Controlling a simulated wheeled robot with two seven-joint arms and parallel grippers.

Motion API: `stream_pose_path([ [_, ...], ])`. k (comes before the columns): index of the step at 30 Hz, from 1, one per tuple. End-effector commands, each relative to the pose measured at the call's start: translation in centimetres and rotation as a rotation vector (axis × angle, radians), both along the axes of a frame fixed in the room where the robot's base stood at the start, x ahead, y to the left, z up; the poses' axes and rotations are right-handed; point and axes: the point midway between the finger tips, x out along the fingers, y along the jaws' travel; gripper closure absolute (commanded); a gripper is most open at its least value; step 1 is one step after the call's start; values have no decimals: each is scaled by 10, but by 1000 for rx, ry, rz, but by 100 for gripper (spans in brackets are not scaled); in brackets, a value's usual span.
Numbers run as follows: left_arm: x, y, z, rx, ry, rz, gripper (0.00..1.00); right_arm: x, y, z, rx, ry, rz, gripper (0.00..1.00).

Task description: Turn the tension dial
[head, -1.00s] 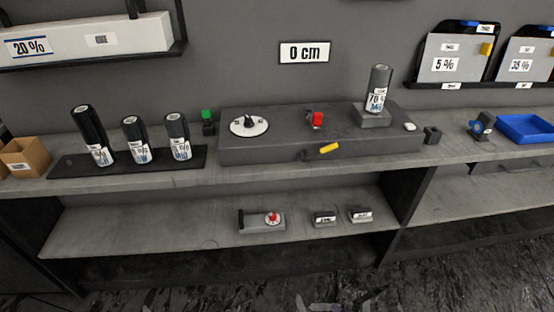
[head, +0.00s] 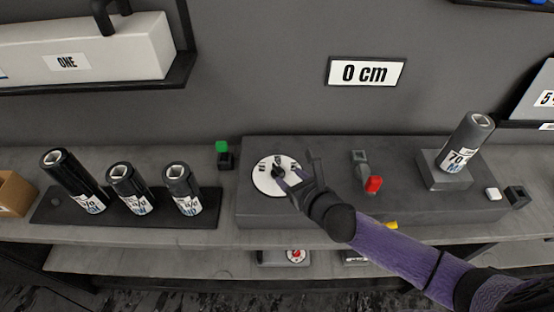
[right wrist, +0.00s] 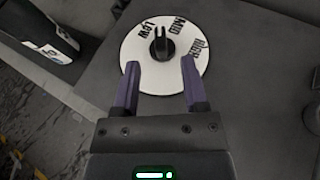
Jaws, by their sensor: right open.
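The tension dial (head: 262,181) is a white disc with a black knob on the left part of the dark grey bench unit (head: 330,205). In the right wrist view the dial (right wrist: 137,57) reads LOW, MID and HIGH, and its black knob (right wrist: 162,46) stands near the middle. My right gripper (head: 292,170) is over the dial from the right in the head view. In the right wrist view its fingers (right wrist: 160,84) are open and empty, spread over the near part of the disc, with the knob just beyond the fingertips. My left gripper is not in view.
Several dark rolls stand on a mat (head: 48,208) at left. A green-topped block (head: 223,152) is behind.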

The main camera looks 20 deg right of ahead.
Motion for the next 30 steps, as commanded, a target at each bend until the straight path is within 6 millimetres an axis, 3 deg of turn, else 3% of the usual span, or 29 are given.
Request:
stream_pose_path([
  [3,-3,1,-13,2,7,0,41,26,6,-15,3,0,-2,44],
  [9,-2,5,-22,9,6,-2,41,51,13,-24,2,2,-2,44],
  [19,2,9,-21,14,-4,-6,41,56,14,-25,2,2,-1,44],
  [27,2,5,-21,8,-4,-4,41,56,14,-25,3,2,-2,99],
  [30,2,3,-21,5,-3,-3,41,56,14,-25,3,3,-2,100],
])
